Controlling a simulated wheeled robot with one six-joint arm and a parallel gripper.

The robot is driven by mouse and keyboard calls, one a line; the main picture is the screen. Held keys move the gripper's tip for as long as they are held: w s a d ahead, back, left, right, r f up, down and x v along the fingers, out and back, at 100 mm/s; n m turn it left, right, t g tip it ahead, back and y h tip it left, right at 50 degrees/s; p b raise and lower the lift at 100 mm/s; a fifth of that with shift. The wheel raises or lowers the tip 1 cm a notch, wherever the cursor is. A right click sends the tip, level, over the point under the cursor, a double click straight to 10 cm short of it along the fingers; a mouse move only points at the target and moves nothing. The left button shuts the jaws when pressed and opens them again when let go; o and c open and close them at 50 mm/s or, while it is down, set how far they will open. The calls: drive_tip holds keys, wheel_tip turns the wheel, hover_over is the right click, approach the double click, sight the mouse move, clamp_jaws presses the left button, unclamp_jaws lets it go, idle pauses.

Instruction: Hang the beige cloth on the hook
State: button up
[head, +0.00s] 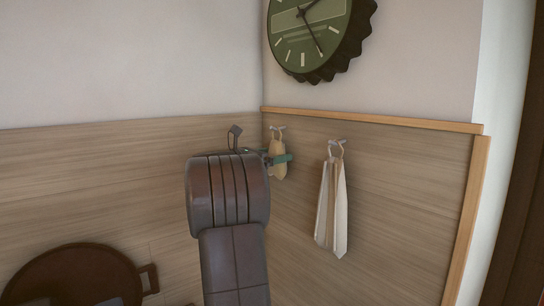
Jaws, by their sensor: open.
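The beige cloth (279,147) hangs small and narrow below a metal hook (277,128) on the wood-panelled wall, right of the corner. Its loop appears to be around the hook. My gripper (281,159) is at the cloth, with a green finger across its middle. The gripper is open; its other parts are largely hidden behind my arm, and I cannot tell whether a finger touches the cloth.
A white cloth (332,207) hangs from another hook (337,142) to the right. A green bottle-cap clock (318,35) is above. A brown round pan-like object (72,276) is at the lower left. Wooden trim (375,120) edges the panelling.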

drive_tip(key=shift+a, duration=0.1)
drive_tip(key=b+v, duration=0.2)
drive_tip(key=v, duration=1.1)
drive_tip(key=shift+s+a, duration=0.25)
drive_tip(key=p+x, duration=0.2)
drive_tip(key=x, duration=1.1)
drive_tip(key=shift+w+d, duration=0.2)
drive_tip(key=shift+d, duration=0.05)
drive_tip(key=shift+w+d+r, duration=0.1)
drive_tip(key=shift+r, duration=0.25)
drive_tip(key=shift+s+a+r, duration=0.15)
drive_tip(key=shift+s+a, duration=0.1)
drive_tip(key=shift+a, duration=0.05)
